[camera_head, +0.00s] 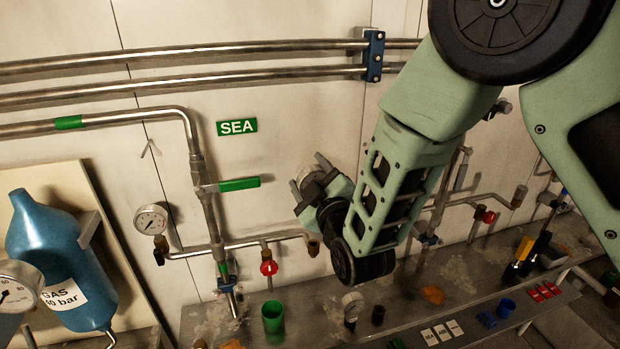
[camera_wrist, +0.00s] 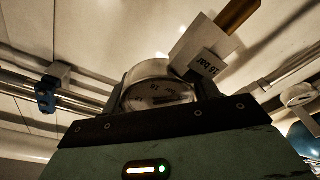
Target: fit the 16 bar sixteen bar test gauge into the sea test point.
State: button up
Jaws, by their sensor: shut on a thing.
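My gripper (camera_head: 314,181) is raised in front of the wall, right of and below the green SEA sign (camera_head: 237,126). It is shut on a round gauge (camera_head: 309,178), seen only partly between the fingers. In the wrist view the gauge (camera_wrist: 157,93) has a pale dial and a tag reading "16 bar" (camera_wrist: 207,65). A white block and a brass piece (camera_wrist: 238,14) extend up and right from it. A brass fitting (camera_head: 313,246) at the right end of the sea pipe branch sits below my gripper, apart from it; whether this is the sea test point is unclear.
A mounted gauge (camera_head: 151,220) and a red valve (camera_head: 268,267) are on the sea pipework. A blue gas bottle (camera_head: 62,255) is at left.

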jog(key=shift+f+b, duration=2.85)
jog(key=shift+f, duration=0.05)
jog(key=shift+b, duration=1)
jog(key=shift+f+b, duration=1.8)
jog(key=shift+b, duration=0.15)
jog(key=o, duration=1.2)
